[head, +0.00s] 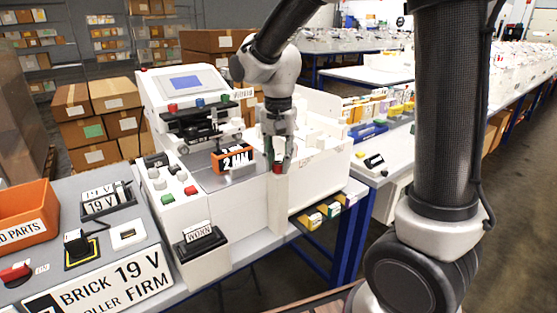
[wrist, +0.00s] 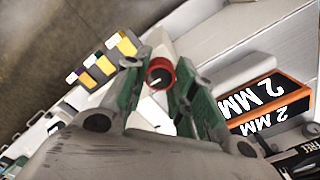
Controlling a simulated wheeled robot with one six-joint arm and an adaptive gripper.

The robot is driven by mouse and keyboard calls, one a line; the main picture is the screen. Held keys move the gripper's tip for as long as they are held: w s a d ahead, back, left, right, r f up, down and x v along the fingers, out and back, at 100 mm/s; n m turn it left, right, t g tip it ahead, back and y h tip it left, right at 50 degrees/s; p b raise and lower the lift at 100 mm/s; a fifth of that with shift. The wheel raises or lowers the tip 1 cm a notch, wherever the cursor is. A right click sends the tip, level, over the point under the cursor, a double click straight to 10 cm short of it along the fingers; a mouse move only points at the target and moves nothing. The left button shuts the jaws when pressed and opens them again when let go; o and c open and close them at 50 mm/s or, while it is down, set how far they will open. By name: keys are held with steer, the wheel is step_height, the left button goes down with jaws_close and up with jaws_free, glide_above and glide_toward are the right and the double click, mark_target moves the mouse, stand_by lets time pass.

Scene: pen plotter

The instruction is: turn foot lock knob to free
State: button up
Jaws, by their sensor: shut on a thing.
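A small red round knob (wrist: 160,72) with a white pointer line sits on top of a white post (head: 277,205) at the front of the white plotter (head: 190,210). My gripper (head: 279,163) points down over the post, and its two green-padded fingers (wrist: 156,80) are shut on the knob's sides. The knob also shows as a bit of red (head: 278,168) between the fingertips in the head view. In the wrist view the white pointer line runs obliquely across the knob. I see no lock markings right around the knob.
An orange-edged block marked 2 MM (head: 233,158) lies beside the post. A black holder with a WORN card (head: 200,241) and a button panel (head: 168,183) are to the left. Yellow and white boxes (head: 323,214) sit low on the right.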

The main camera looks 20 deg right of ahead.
steer(key=shift+n, duration=0.3)
steer(key=n, duration=0.3)
steer(key=shift+n, duration=0.4)
steer(key=n, duration=0.4)
steer(key=shift+n, duration=0.3)
steer(key=n, duration=0.4)
steer(key=shift+n, duration=2.4)
steer(key=o, duration=1)
steer(key=shift+o, duration=0.2)
